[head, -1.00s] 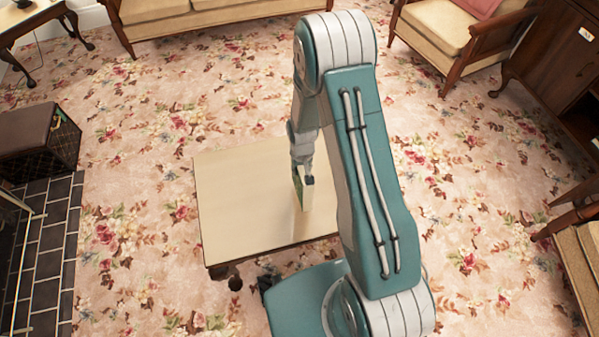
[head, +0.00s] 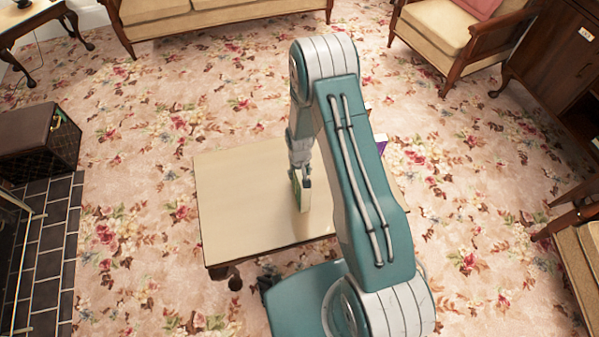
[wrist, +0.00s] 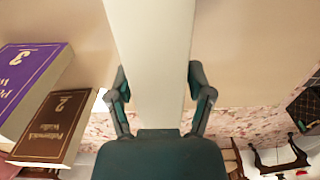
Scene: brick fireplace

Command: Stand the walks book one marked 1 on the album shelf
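My gripper (wrist: 158,85) points down over the low table, its fingers on both sides of a book (wrist: 152,40). The book's pale face fills the middle of the wrist view. In the head view this book (head: 300,192) is upright at the table, with a green side and a pale edge; I cannot tell whether it touches the tabletop. Its number is not visible. A purple book marked 3 (wrist: 28,80) and a brown book marked 2 (wrist: 55,125) are side by side at left in the wrist view. I cannot make out which thing is the album shelf.
The low cream-topped table (head: 235,200) is largely bare on its left. A purple item (head: 381,145) shows just right of my arm. A dark cabinet (head: 545,60) stands at the right, a dark box (head: 40,140) at the left. Flowered carpet lies all around.

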